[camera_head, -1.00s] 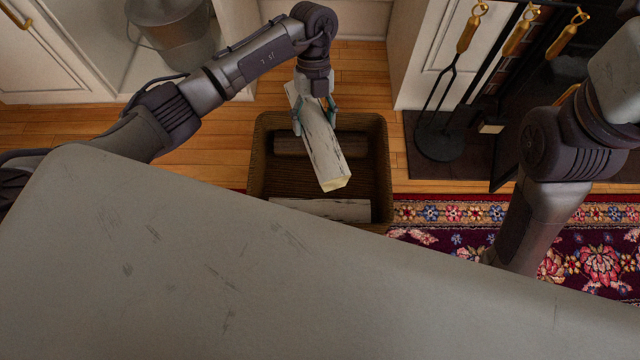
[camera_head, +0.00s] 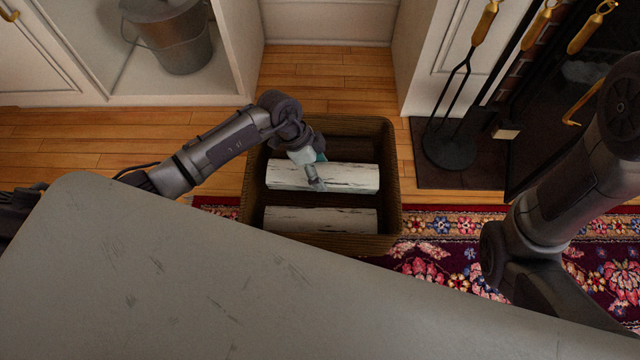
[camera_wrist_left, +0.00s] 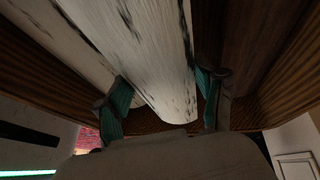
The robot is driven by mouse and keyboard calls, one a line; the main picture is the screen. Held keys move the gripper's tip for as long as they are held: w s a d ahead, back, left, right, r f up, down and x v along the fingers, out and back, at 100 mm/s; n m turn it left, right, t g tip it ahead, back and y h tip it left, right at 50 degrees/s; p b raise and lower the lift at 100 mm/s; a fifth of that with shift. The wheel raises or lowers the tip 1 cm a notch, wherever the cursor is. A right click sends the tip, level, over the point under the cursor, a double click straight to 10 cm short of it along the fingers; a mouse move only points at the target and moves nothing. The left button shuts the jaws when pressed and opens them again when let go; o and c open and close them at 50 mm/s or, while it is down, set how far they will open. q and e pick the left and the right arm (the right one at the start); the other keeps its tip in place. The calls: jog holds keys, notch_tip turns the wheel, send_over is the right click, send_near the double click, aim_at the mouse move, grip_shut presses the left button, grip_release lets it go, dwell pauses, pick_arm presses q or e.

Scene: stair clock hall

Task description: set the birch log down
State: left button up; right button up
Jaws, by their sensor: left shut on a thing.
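The birch log (camera_head: 350,177) is white with dark flecks. It lies level inside the dark woven basket (camera_head: 392,190), crosswise in the head view. My left gripper (camera_head: 317,168) is shut around it, near its middle. In the left wrist view the birch log (camera_wrist_left: 140,50) runs between the two teal fingers of my left gripper (camera_wrist_left: 165,98). Whether the log bears on anything beneath it is hidden. My right gripper is not in view; only the right arm shows.
A second pale log (camera_head: 340,220) lies in the basket's near part, roughly parallel. Fire tools (camera_head: 450,148) stand right of the basket, a metal bucket (camera_head: 175,40) at upper left.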

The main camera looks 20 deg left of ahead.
pick_arm(q)
notch_tip(320, 180, down, 4)
jog(key=b, duration=0.3)
jog(key=shift+f, duration=0.25)
jog(key=shift+r, duration=0.15)
jog(key=o, duration=1.7)
